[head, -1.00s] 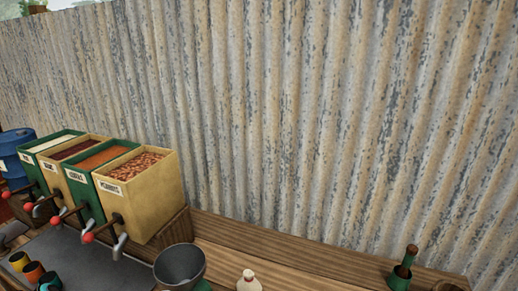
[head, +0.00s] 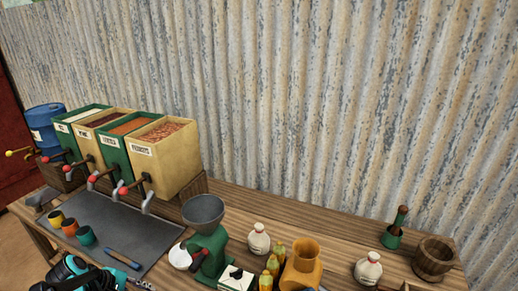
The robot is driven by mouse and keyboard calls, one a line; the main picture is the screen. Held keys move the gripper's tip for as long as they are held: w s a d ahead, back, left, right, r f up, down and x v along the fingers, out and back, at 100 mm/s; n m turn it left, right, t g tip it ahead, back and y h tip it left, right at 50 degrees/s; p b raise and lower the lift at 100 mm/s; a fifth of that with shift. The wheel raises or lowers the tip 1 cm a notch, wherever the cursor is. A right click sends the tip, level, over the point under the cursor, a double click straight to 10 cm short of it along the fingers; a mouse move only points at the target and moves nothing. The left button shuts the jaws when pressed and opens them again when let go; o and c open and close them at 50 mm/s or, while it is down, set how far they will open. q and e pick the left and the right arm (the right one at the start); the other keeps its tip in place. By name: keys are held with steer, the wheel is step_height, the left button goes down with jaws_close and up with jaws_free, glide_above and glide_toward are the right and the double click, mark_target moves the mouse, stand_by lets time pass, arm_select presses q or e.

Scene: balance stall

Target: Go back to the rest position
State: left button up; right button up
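A black and teal mechanical part, which looks like my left gripper (head: 78,274), shows at the bottom left edge of the head view. It is cut off by the frame, and its fingers cannot be made out. It is in front of the dark mat (head: 165,245). I cannot tell whether it is open or shut, or whether it holds anything. My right gripper is not in view.
The wooden table (head: 330,222) holds a row of dispensers (head: 165,160), cups (head: 70,227), a green grinder (head: 208,240), bottles (head: 259,240), an orange jug (head: 303,262) and a wooden bowl (head: 434,258). A corrugated wall (head: 300,100) stands behind. The table's back middle is clear.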

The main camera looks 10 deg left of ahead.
arm_select(q)
steer(key=s+d+r+m+t+y, duration=0.1)
steer(key=s+d+r+m, duration=0.1)
steer(key=d+m, duration=0.6)
steer(key=s+d+r+m+t+y, duration=0.1)
steer(key=s+d+r+m+y, duration=0.1)
steer(key=d+r+m, duration=0.3)
steer(key=s+d+m, duration=0.1)
steer(key=d+m, duration=0.3)
steer(key=d, duration=0.4)
steer(key=shift+s+r+t+y, duration=0.15)
steer(key=shift+r+t+y, duration=0.05)
steer(key=shift+t+y, duration=0.1)
